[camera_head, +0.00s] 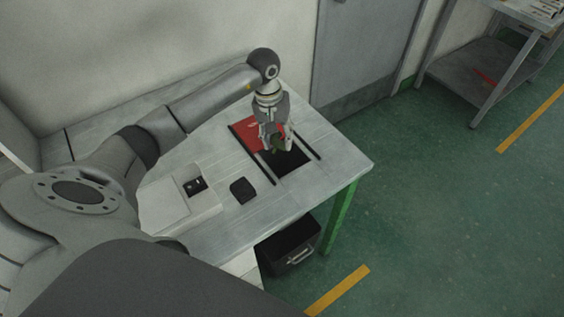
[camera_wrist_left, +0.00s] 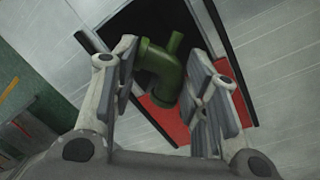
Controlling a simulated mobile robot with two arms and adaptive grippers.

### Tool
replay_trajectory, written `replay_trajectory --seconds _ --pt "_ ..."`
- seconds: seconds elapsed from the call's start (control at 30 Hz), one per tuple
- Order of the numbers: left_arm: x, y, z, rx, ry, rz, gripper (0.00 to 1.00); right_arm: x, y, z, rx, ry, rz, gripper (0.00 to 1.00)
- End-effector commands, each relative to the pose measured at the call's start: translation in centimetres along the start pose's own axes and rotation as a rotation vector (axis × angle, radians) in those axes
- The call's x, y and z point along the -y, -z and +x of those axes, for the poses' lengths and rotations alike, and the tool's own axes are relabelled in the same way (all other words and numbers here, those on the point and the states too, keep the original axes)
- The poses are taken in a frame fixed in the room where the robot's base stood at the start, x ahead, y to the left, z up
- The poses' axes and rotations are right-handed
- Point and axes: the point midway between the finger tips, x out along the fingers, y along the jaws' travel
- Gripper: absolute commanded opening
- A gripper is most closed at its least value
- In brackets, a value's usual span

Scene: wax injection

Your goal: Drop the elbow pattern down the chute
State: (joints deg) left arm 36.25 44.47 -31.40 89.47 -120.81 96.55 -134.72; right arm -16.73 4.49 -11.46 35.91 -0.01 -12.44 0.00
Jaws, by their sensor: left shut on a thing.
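The elbow pattern (camera_wrist_left: 163,68) is a green bent pipe piece with a short stub. My left gripper (camera_wrist_left: 160,85) is shut on it, with a finger on either side in the left wrist view. In the head view the left gripper (camera_head: 276,143) points down over the table, and a little green shows between its fingers. The chute opening (camera_head: 287,163) is a dark rectangle in the tabletop, with a red panel (camera_head: 250,133) beside it and black rails along its sides. The gripper is above the edge where the red panel meets the opening. My right gripper is not in view.
The grey table (camera_head: 330,160) has green legs. A white box (camera_head: 180,203) with a dark panel and a small black pad (camera_head: 243,190) lie nearer me. A black bin (camera_head: 291,247) stands under the table. Open green floor lies to the right.

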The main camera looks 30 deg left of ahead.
Motion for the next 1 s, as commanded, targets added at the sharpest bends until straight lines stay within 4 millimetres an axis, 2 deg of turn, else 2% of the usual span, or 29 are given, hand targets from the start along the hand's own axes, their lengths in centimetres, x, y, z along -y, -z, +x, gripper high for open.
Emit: replay_trajectory --seconds 0.07,0.1,0.3,0.67,0.77,1.0 --pt "0.0 0.0 0.0 0.0 0.0 0.0 0.24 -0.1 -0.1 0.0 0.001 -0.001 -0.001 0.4" --pt "0.0 0.0 0.0 0.0 0.0 0.0 0.43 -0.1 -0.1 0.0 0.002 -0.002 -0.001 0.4" --pt "0.0 0.0 -0.1 0.0 0.0 0.0 0.67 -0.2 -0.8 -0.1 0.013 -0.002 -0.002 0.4" --pt "0.0 0.1 -0.5 -0.002 0.0 0.0 0.67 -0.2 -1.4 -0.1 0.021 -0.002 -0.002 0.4" --pt "0.0 0.1 -1.6 -0.003 0.0 0.0 0.67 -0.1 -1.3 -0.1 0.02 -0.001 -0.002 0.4" --pt "0.1 0.1 -6.6 -0.006 0.001 0.001 0.67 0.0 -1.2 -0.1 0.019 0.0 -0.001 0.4"
